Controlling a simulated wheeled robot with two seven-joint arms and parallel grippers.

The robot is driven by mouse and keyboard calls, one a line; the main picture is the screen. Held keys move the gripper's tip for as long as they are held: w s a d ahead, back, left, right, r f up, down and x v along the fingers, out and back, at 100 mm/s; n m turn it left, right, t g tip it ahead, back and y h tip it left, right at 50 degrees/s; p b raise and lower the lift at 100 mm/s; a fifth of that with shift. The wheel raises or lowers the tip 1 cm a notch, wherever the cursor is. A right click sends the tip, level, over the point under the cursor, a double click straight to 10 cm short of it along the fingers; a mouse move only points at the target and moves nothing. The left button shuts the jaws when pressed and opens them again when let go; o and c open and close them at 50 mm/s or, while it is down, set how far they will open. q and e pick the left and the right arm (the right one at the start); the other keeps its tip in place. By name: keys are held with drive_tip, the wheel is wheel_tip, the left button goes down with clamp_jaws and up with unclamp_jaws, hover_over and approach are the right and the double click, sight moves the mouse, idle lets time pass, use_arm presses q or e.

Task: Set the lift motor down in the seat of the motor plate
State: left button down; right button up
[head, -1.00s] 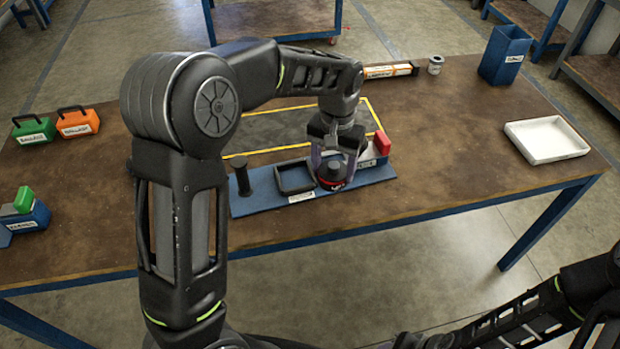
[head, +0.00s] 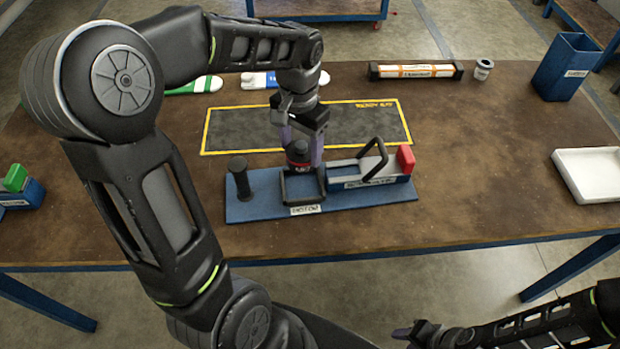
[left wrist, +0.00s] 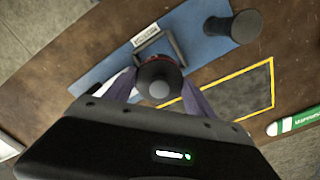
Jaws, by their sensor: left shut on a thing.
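The lift motor (head: 298,153) is a short black cylinder with a red band. My left gripper (head: 302,150) is shut on it. The seat (head: 287,198) is a square black frame on the blue motor plate (head: 240,210), with a label at its front. In the head view the motor appears over the seat's back edge, upright or nearly so. In the left wrist view the motor (left wrist: 158,75) covers one edge of the seat (left wrist: 178,45). I cannot tell whether they touch. My right gripper (head: 405,333) is low at the bottom edge, its jaws unclear.
A black post (head: 241,180) stands left of the seat. A grey-blue block (head: 345,180) with a black handle and red end (head: 405,158) sits right of it. A yellow-outlined mat (head: 365,125) lies behind. A white tray (head: 590,172) and blue bin (head: 566,68) stand at right.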

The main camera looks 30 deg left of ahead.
use_arm(q)
drive_tip(key=shift+s+r, duration=0.15)
drive_tip(key=shift+f, duration=0.4)
hover_over(302, 188)
drive_tip(key=shift+f, duration=2.8)
drive_tip(key=shift+f+p, duration=0.4)
drive_tip(key=shift+f, duration=1.5)
drive_tip(key=shift+f, duration=0.15)
drive_tip(key=shift+c, duration=1.6)
unclamp_jaws()
wheel_tip(302, 188, up, 12)
drive_tip(key=shift+r, duration=0.15)
